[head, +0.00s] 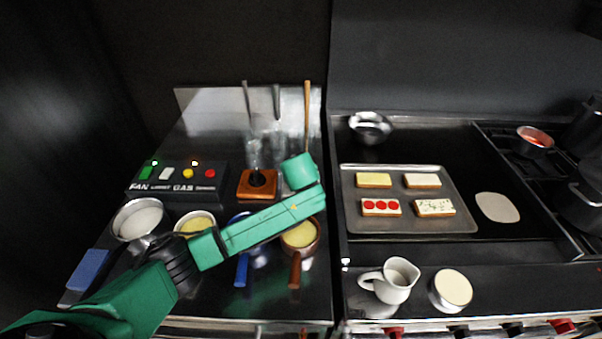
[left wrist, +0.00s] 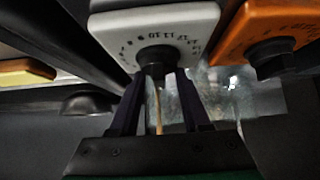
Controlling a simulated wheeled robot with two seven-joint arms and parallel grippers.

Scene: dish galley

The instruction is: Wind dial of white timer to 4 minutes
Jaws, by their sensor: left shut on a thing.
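The white timer (left wrist: 195,22) shows at the top of the left wrist view, with black marks in an arc around its black dial knob (left wrist: 158,54). My left gripper (left wrist: 161,74) is shut on this knob, one dark finger on each side. The dial's setting cannot be read. In the head view my green left arm reaches in from the lower left, and the gripper and white timer are hidden behind it. My right gripper is in neither view.
An orange timer with a black knob (left wrist: 270,55) stands close beside the white one. It also shows in the head view (head: 243,190). A control box (head: 178,173), pots and tall utensils crowd the left counter. A tray (head: 350,222) of toasts lies right.

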